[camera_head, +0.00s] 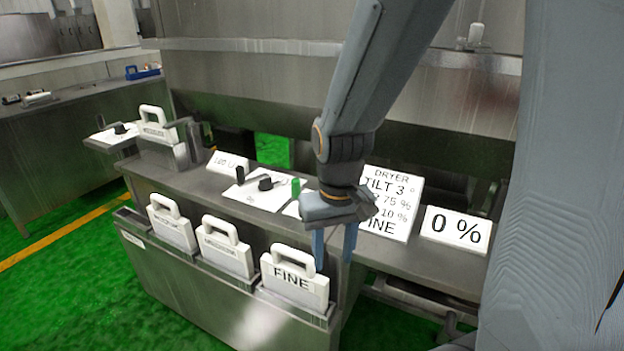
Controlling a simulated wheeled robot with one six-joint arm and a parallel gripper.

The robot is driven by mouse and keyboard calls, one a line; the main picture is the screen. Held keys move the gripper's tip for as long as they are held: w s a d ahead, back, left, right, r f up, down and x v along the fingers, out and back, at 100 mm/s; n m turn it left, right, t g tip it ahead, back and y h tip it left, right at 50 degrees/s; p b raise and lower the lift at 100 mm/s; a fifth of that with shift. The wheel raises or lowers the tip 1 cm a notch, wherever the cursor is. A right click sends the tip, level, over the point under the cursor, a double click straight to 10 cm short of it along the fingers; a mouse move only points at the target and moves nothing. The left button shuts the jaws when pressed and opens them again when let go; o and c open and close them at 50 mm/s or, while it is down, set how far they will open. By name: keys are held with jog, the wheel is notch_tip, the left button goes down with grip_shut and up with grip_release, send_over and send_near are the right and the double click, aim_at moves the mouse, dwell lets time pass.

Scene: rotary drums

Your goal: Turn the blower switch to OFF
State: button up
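A white control plate (247,199) lies on the steel bench with a black knob (266,183) and a small upright black lever (240,175) on it. A green control (295,187) stands to their right, on white partly hidden by my gripper. No label that reads blower is legible, so I cannot tell which control is the blower switch or its setting. My gripper (334,246) points down, right of the green control and apart from it in the picture. Its two blue fingers are spread with nothing visible between them.
Handled white plates stand along the front, one marked FINE (294,281). A DRYER sign (396,203), partly covered by my arm, and a 0 % sign (456,231) stand on the right. Another black knob (120,128) is at far left. Green floor (62,290) is open at left.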

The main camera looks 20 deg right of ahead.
aim_at(296, 179)
jog(key=w+r+m+p, duration=0.1)
jog(key=w+r, duration=0.1)
jog(key=w, duration=0.7)
jog(key=w+r+m+p, duration=0.1)
jog(key=w, duration=0.9)
jog(key=w+r+m+p, duration=0.1)
jog(key=w+r+p, duration=0.1)
jog(key=w, duration=0.8)
jog(key=shift+w+d+r, duration=0.1)
jog(key=shift+w+r, duration=0.1)
jog(key=shift+r, duration=0.1)
jog(key=shift+w, duration=0.2)
jog(key=shift+w+f, duration=0.1)
jog(key=shift+f, duration=0.25)
jog(key=shift+f+p, duration=1.2)
jog(key=shift+f, duration=2.3)
grip_shut()
